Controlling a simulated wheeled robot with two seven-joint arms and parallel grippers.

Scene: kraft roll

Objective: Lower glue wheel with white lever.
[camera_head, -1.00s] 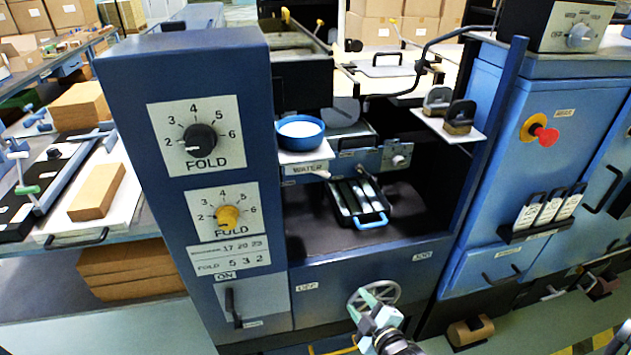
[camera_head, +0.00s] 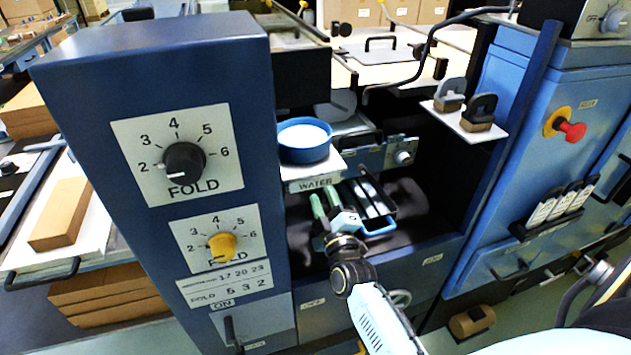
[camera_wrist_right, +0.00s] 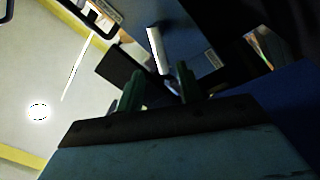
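A narrow white bar (camera_wrist_right: 155,48) shows in the right wrist view, beyond my fingertips on a dark blue surface; it may be the white lever. I cannot pick out a white lever for certain in the head view. My right gripper (camera_head: 326,200) reaches into the machine's dark bay, below the WATER shelf and at the left of the black tray. Its green fingers are apart, with nothing seen held; they also show in the right wrist view (camera_wrist_right: 158,86). I cannot tell which part is the glue wheel; a grey disc (camera_head: 343,102) sits behind the blue bowl. My left gripper is not in view.
The blue water bowl (camera_head: 304,140) stands on a shelf just above my right gripper. A black tray with a blue handle (camera_head: 379,231) lies close to its right. The tall blue FOLD panel (camera_head: 85,100) bounds the bay on the left.

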